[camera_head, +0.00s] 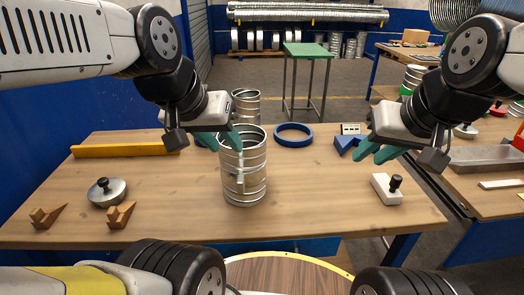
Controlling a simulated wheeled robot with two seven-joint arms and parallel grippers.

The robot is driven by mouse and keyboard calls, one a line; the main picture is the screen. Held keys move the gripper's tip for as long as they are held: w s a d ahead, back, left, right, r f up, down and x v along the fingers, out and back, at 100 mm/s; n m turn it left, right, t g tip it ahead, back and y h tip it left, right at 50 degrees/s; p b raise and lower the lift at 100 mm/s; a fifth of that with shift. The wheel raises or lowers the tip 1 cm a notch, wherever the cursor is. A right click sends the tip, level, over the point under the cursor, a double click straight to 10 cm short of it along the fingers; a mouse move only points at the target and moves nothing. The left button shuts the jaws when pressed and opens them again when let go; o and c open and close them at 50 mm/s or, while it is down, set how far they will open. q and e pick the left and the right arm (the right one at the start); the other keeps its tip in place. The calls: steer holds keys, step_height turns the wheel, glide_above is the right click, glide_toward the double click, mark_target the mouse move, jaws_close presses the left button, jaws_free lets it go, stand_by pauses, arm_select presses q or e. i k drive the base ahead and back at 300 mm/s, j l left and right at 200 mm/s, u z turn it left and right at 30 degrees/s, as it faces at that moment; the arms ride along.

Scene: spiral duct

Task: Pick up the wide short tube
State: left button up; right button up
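A ribbed metal tube (245,185) stands upright at the middle of the wooden table, with a clamp-like fitting on its front. A second metal tube (246,103) shows behind it, partly hidden; I cannot tell which is wider or shorter overall. My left gripper (220,141) has teal fingers spread apart at the upper left of the front tube. One finger overlaps the tube's rim in the picture; I cannot tell whether it touches. My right gripper (375,152) is open and empty above the table's right side, well apart from the tubes.
A blue ring (293,135) and a blue angled block (346,144) lie at the back. A yellow bar (125,149), a metal lid with a black knob (107,193) and wooden wedges (120,214) lie left. A white block with a black knob (386,189) lies right. The front middle is clear.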

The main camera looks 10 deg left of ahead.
mark_target(243, 174)
steer(key=k+u, duration=0.2)
steer(key=u, duration=0.25)
steer(key=k+j+u, duration=0.15)
steer(key=u, duration=0.3)
